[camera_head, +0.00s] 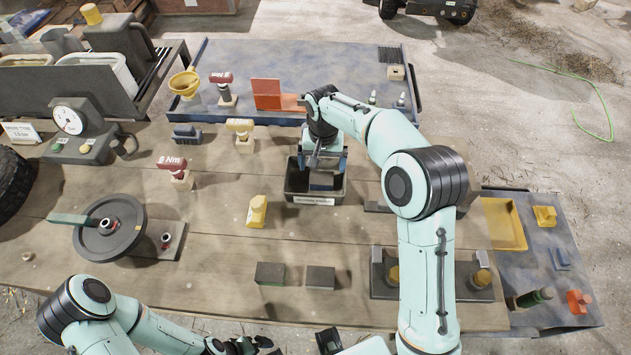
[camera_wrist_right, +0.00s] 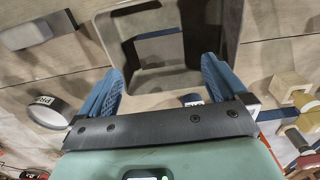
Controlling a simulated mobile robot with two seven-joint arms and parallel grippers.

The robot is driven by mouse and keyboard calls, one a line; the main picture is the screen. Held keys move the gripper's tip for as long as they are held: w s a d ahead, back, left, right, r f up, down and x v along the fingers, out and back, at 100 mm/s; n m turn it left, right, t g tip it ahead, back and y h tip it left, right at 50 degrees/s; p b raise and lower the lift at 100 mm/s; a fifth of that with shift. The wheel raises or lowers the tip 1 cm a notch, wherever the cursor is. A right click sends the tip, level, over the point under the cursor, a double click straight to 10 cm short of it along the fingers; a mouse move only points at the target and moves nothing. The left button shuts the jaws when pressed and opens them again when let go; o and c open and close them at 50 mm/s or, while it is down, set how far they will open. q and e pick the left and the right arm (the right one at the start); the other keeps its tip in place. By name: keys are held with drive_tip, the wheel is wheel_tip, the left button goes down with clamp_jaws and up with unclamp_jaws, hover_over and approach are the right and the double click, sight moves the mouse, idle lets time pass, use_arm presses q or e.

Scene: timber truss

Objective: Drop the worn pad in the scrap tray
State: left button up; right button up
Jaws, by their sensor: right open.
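The scrap tray (camera_head: 292,183) is a dark open box with a white label on its front wall, standing mid-bench; its pale-looking rim and wall also show in the right wrist view (camera_wrist_right: 112,42). A flat grey piece that looks like the worn pad (camera_wrist_right: 160,48) lies inside the tray, apart from my fingers; it shows as a blue-grey patch in the head view (camera_head: 322,182). My right gripper (camera_head: 322,163) is above the tray, its blue fingers spread with no pad between them (camera_wrist_right: 163,85). My left gripper (camera_head: 240,346) is low at the front edge, its fingers unclear.
Two dark blocks (camera_head: 270,273) (camera_head: 320,277) lie near the bench front. A yellow piece (camera_head: 257,210) stands left of the tray. A dark wheel (camera_head: 109,227) with a green handle is at left. A yellow tray (camera_head: 503,222) is at right.

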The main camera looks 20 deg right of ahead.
use_arm(q)
drive_tip(key=shift+w+r+p, duration=0.35)
drive_tip(key=shift+r+p, duration=0.1)
drive_tip(key=shift+r, duration=0.15)
drive_tip(key=shift+w+r+p, duration=0.35)
drive_tip(key=shift+r+p, duration=0.1)
drive_tip(key=shift+r, duration=0.1)
use_arm(e)
wheel_tip(320, 180, up, 12)
drive_tip(key=shift+r, duration=0.15)
